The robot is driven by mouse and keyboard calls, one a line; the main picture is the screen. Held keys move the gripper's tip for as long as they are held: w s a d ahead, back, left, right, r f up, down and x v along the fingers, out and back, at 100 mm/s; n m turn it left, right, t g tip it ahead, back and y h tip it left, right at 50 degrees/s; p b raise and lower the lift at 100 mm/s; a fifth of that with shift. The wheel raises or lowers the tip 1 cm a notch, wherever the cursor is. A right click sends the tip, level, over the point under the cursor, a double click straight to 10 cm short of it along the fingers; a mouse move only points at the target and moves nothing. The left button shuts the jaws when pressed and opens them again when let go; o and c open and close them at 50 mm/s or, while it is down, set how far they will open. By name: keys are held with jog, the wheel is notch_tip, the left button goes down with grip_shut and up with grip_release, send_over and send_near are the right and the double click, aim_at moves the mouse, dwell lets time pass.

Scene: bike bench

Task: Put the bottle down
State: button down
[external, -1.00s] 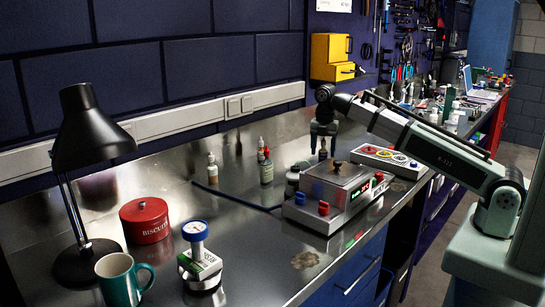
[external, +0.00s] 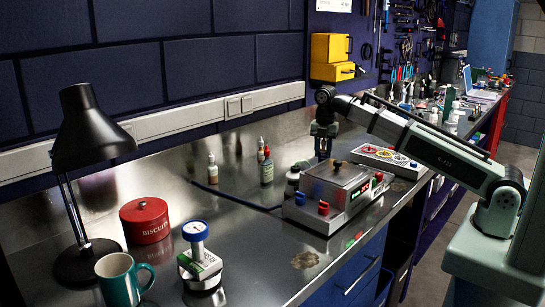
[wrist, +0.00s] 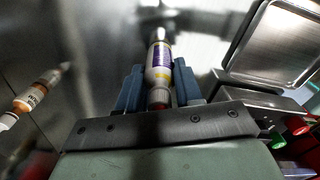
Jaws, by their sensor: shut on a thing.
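The bottle (wrist: 159,66) has a white label with purple and yellow, and a dark reddish cap. In the wrist view it sits between the two blue fingers of my gripper (wrist: 158,88), which is shut on it with the cap end nearest the camera. In the external view my gripper (external: 323,148) points down, low over the steel bench (external: 235,235), behind the metal device. The bottle is mostly hidden there, and I cannot tell whether its base touches the bench.
The metal device with a knob on top (external: 335,190) stands just in front of my gripper. A small bottle (external: 293,180) is beside it. A control box (external: 384,159) lies to the right.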

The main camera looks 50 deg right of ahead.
jog(key=shift+r, duration=5)
